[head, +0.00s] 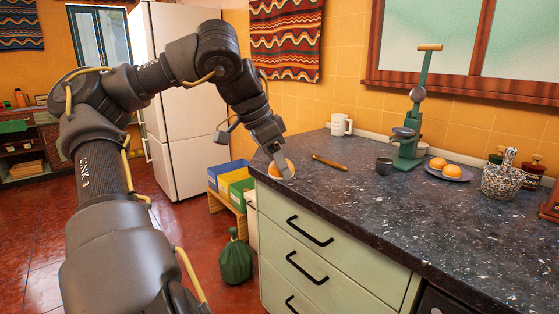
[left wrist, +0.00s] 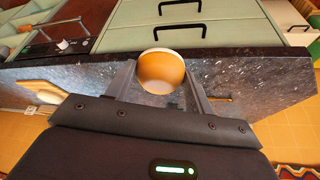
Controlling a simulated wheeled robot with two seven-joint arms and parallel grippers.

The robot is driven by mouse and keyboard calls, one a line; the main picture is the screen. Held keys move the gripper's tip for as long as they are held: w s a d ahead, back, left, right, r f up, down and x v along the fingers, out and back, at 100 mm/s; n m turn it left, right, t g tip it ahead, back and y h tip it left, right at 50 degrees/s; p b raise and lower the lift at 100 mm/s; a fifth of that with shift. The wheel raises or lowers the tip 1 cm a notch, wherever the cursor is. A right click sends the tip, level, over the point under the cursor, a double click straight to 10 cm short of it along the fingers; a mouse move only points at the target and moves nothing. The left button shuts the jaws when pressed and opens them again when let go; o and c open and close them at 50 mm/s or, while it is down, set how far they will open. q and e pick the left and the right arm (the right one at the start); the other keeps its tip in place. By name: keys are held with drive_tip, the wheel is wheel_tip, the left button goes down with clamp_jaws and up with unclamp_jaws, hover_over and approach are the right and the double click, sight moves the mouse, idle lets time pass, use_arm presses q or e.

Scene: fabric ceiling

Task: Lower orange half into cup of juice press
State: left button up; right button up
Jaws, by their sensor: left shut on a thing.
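My left gripper (head: 279,165) is shut on an orange half (head: 288,170) with a pale rim. It is at the near left corner of the dark counter. In the left wrist view the orange half (left wrist: 161,74) sits between the two fingers, rounded side toward the camera; its cut face is mostly hidden. The green juice press (head: 411,140) stands upright farther right on the counter, apart from the gripper, its wooden-handled lever raised. Its grey cup (head: 403,133) is partway up the stand; the inside cannot be made out. My right gripper is not in view.
A small dark cup (head: 383,166) stands left of the press. The front counter is clear.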

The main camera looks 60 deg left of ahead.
use_arm(q)
drive_tip(key=shift+s+a+f+n, duration=0.15)
drive_tip(key=shift+s+a+f, duration=0.25)
drive_tip(key=shift+f, duration=0.15)
drive_tip(key=shift+s+a+f+n, duration=0.15)
drive_tip(key=shift+s+a+f, duration=0.2)
drive_tip(key=shift+f, duration=0.2)
drive_tip(key=w+d+f, duration=0.1)
drive_tip(key=d+f, duration=0.1)
drive_tip(key=f, duration=0.9)
drive_tip(key=d+f, duration=0.3)
drive_tip(key=f, duration=0.7)
drive_tip(key=w+d+f+m+h, duration=0.1)
drive_tip(key=w+d+f+m, duration=0.1)
drive_tip(key=d, duration=0.6)
drive_tip(key=w+d+f+m+h, duration=0.1)
drive_tip(key=w+d+f+m, duration=0.15)
drive_tip(key=d, duration=0.55)
drive_tip(key=w+d+r+m+g, duration=0.1)
drive_tip(key=d+r+m, duration=0.3)
drive_tip(key=d, duration=0.5)
wheel_tip(320, 180, up, 2)
drive_tip(key=shift+w+r+g+h, duration=0.3)
drive_tip(key=shift+w+g, duration=0.1)
drive_tip(key=shift+w, duration=0.5)
